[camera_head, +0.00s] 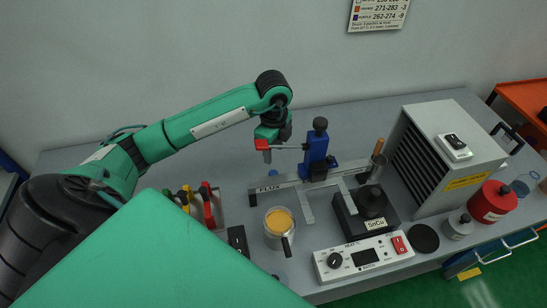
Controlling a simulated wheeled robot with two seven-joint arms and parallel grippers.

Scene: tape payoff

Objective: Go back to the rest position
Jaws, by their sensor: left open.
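My left arm, green and black, reaches in from the left. Its left gripper (274,135) hangs down beyond the bench's middle, beside the red end (262,145) of a thin grey rod. The rod runs to a blue column (317,152) with a black knob on a grey rail. The gripper's fingers are small and partly hidden, and I see nothing held in them. I cannot tell whether the gripper touches the red end. My right gripper is not in view. A large green part of my own body covers the lower left.
The grey bench (345,115) holds a cup with orange contents (280,222), a black SnCu pot (365,212), a white control box (363,257), a large louvred unit (445,158) and a red bottle (492,202). A rack of coloured-handled tools (207,205) stands left. The back strip is clear.

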